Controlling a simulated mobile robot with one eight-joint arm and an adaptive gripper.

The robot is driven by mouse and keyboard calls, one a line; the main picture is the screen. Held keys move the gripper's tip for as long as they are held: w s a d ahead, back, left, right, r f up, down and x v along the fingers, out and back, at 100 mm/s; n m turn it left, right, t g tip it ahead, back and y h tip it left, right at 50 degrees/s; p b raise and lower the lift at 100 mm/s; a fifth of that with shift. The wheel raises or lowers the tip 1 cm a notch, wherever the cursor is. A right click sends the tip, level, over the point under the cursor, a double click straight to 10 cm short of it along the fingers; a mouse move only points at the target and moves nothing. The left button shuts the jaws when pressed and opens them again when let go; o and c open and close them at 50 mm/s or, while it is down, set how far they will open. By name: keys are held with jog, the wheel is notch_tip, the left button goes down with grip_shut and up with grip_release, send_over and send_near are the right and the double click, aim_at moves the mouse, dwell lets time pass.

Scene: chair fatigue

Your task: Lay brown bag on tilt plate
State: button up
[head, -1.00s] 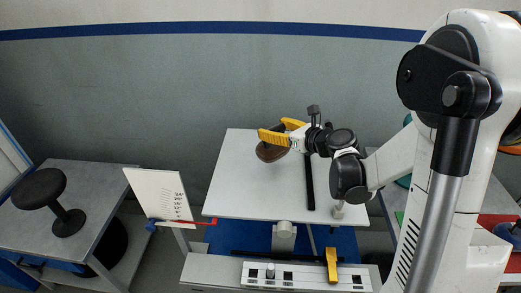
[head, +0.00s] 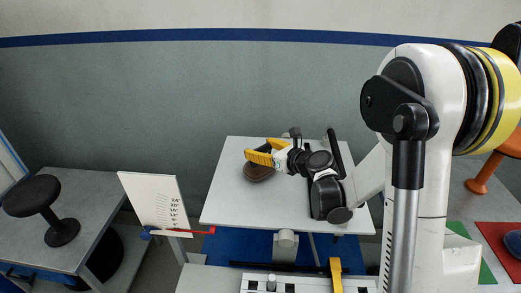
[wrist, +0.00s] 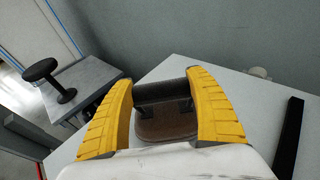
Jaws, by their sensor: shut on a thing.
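The white tilt plate (head: 235,205) shows in the head view as a flat board in the middle, and in the wrist view its pale surface (wrist: 235,95) spreads around my gripper. The brown bag (head: 259,174) is over the plate's left part; in the wrist view it (wrist: 165,128) shows as a dark upper part above a brown base. My gripper (head: 260,155) has yellow fingers, one on each side of the bag, and is shut on it. In the wrist view the fingers (wrist: 165,95) flank it. I cannot tell whether the bag's underside touches the plate.
A black bar (head: 336,152) stands along the plate's right part. A white angle-scale board (head: 157,203) with a red pointer (head: 200,231) is left of the plate. A dark stool-like piece (head: 45,205) stands on the grey left table (head: 90,190). The plate's front left is bare.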

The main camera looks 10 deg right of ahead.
jog(key=shift+f, duration=0.15)
jog(key=o, duration=1.4)
jog(key=shift+s+d+r, duration=0.1)
jog(key=shift+s+r, duration=0.05)
jog(key=shift+r, duration=0.15)
jog(key=p+v, duration=0.3)
jog(key=v, duration=0.8)
jog(key=s+a+r+n+g+h, duration=0.25)
jog(key=s+a+n+g, duration=0.2)
jog(key=s+n, duration=0.7)
jog(key=s+n+h, duration=0.1)
jog(key=s+n, duration=0.2)
jog(key=n, duration=0.3)
jog(key=s+d+r+n+g+h, duration=0.1)
jog(key=s+n, duration=0.3)
jog(key=n, duration=0.2)
jog(key=s+d+r+n+h, duration=0.1)
jog(key=s+n+h, duration=0.1)
jog(key=s+n, duration=0.2)
jog(key=shift+n+g, duration=0.25)
jog(key=shift+n, duration=1.3)
